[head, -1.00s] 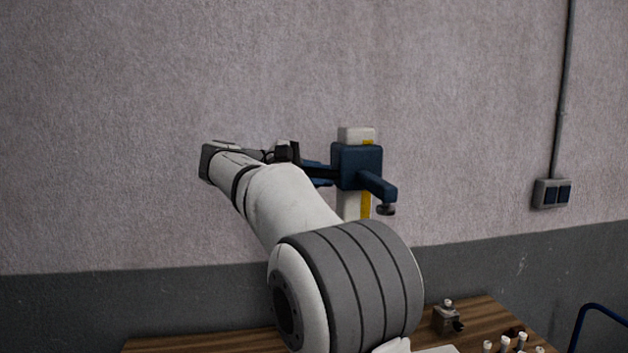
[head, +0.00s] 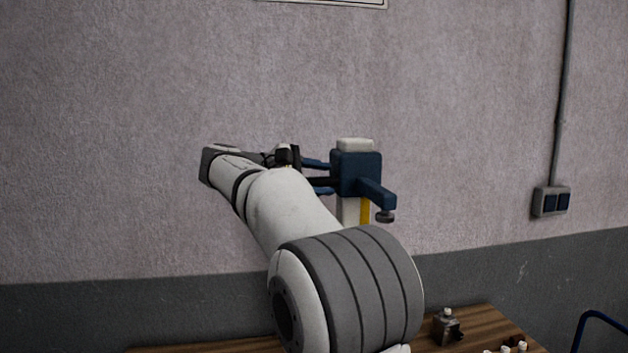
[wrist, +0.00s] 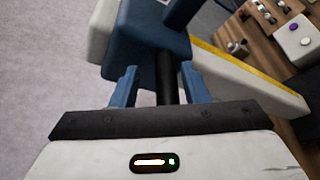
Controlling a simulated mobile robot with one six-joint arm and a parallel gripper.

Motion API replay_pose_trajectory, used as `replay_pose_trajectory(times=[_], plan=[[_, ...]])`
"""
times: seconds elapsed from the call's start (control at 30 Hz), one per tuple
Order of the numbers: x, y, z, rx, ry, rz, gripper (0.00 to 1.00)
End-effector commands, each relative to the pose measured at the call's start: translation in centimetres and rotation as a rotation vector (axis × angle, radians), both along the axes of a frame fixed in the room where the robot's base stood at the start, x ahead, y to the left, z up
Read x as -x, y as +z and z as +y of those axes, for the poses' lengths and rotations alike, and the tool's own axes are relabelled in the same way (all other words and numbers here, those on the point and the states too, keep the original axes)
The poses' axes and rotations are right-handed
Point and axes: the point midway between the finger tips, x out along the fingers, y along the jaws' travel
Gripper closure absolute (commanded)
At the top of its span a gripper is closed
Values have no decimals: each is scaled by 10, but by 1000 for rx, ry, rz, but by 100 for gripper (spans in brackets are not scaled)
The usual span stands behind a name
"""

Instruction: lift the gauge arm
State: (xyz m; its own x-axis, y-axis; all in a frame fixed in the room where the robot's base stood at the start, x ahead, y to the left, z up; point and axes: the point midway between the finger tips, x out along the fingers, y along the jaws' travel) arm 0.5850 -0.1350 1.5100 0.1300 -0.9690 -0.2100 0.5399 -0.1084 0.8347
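The gauge arm is a dark blue block (head: 357,172) on a white column (head: 349,212) with a yellow scale strip, high against the wall. A blue arm reaches right from the block and ends in a dark round tip (head: 385,216). A black bar (wrist: 167,80) sticks out from the block towards my gripper (wrist: 160,88). My blue fingers stand on either side of this bar. A gap shows between the left finger and the bar in the wrist view; the right finger is close to it, and I cannot tell if it touches. My gripper is open.
A wooden bench (head: 478,322) lies below, with a small metal block (head: 446,326) and several small pale-topped pieces at its right. A switch box (head: 552,201) is on the wall. A blue rail (head: 598,318) stands at the lower right.

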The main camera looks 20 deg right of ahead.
Motion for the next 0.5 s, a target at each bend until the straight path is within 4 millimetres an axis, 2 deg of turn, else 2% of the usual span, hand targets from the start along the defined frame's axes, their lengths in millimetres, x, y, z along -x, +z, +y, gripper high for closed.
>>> replay_pose_trajectory(times=[0.23,0.5], plan=[[0,-1,9,-1,1,3,59],[5,9,53,-1,3,1,59]])
